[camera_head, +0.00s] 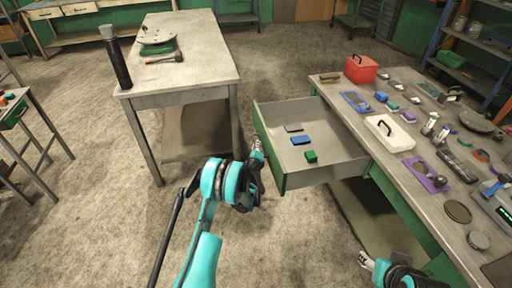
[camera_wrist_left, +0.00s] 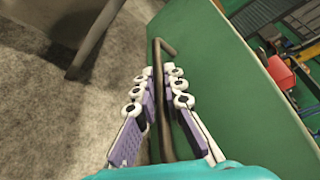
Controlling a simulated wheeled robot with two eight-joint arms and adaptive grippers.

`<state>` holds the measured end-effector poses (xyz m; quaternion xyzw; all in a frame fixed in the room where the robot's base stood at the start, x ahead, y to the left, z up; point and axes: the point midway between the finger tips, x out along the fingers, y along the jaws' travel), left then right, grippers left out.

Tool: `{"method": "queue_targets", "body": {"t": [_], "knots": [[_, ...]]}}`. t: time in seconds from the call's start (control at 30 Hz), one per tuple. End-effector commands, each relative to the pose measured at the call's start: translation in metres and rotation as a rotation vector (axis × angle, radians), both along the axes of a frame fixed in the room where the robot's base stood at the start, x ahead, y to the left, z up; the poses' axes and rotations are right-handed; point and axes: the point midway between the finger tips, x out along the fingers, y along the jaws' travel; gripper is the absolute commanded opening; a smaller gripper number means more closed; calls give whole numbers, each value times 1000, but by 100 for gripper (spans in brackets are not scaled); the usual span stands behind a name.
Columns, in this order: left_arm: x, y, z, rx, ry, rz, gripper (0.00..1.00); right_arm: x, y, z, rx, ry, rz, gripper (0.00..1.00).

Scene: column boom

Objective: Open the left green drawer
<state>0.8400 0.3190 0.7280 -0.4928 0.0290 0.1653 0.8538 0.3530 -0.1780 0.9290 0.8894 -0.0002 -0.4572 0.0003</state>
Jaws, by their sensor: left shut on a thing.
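The green drawer (camera_head: 268,150) stands pulled out from the workbench, and its grey inside shows in the head view. A dark grey block, a blue block (camera_head: 300,140) and a green block (camera_head: 311,156) lie in it. My left gripper (camera_head: 257,147) is at the drawer's green front. In the left wrist view the gripper (camera_wrist_left: 160,95) is shut around the bent brown handle (camera_wrist_left: 161,60) on the green front panel (camera_wrist_left: 215,60). My right gripper (camera_head: 366,261) is at the lower right, beside the workbench, with nothing seen in it; its jaw state is unclear.
The workbench (camera_head: 440,205) at right carries a red toolbox (camera_head: 361,69), a white box (camera_head: 389,133) and many small items. A grey table (camera_head: 190,75) stands at the upper left. Concrete floor between them is free.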

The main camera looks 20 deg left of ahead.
Motion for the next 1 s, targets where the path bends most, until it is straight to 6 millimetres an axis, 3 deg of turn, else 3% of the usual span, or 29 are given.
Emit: {"method": "queue_targets", "body": {"t": [0.37, 0.4, 0.47, 0.77, 1.0], "knots": [[0, 0, -1, 0, 1, 0, 0, 0, 0, 0, 0, 0, 0, 52], [0, 0, -1, 0, 1, 0, 17, 0, 0, 0, 0, 0, 0, 52], [0, 0, -1, 0, 1, 0, 31, 0, 0, 0, 0, 0, 0, 52], [-1, -1, 0, 0, 0, 0, 31, 0, 0, 0, 0, 0, 0, 52], [-30, -9, 7, 0, 0, -1, 31, 0, 0, 0, 0, 0, 0, 52]]}}
